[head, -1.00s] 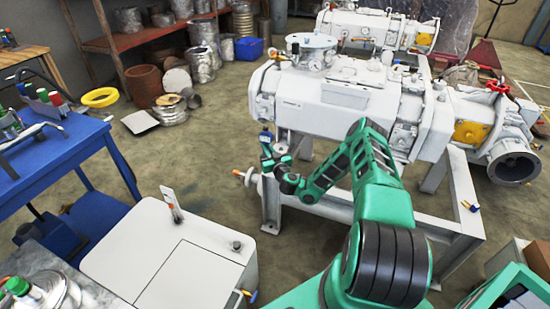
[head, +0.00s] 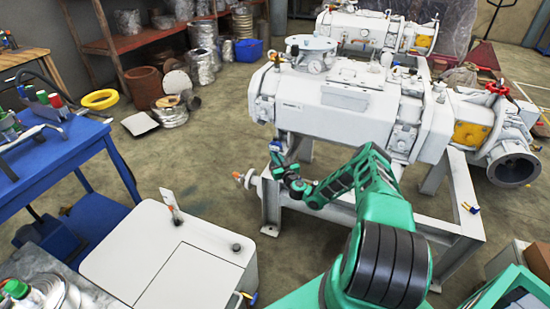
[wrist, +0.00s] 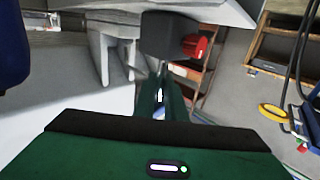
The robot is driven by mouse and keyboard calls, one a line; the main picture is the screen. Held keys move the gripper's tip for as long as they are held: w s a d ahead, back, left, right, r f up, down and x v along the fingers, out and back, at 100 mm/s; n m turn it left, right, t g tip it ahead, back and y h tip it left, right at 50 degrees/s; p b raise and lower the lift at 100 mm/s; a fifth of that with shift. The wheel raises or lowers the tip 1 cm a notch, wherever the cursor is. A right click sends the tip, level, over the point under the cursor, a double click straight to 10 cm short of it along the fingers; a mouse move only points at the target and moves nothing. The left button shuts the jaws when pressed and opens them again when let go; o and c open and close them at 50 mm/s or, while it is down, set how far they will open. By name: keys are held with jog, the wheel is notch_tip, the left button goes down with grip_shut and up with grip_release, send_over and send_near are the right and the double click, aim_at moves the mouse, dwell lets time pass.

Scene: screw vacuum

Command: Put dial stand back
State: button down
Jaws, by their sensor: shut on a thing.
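My gripper (head: 278,156) is small in the head view, at the near left end of the big white machine (head: 350,98). A small blue and dark thing at its tip is too small to make out there. In the wrist view my gripper (wrist: 165,88) is shut on a dark block with a red knob, which I take to be the dial stand (wrist: 170,36). The block sits at the far end of the fingers, which look narrow behind the green gripper body. The rest of the stand and any dial are hidden or unclear.
The machine rests on a grey steel frame (head: 466,205). A white cabinet (head: 165,250) with a small upright plate stands front left. A blue workbench (head: 60,160) with tools is at the left. Open floor (head: 190,165) lies between bench and machine.

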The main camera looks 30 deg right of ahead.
dwell(0.3)
jog(key=c, duration=1.8)
grip_release()
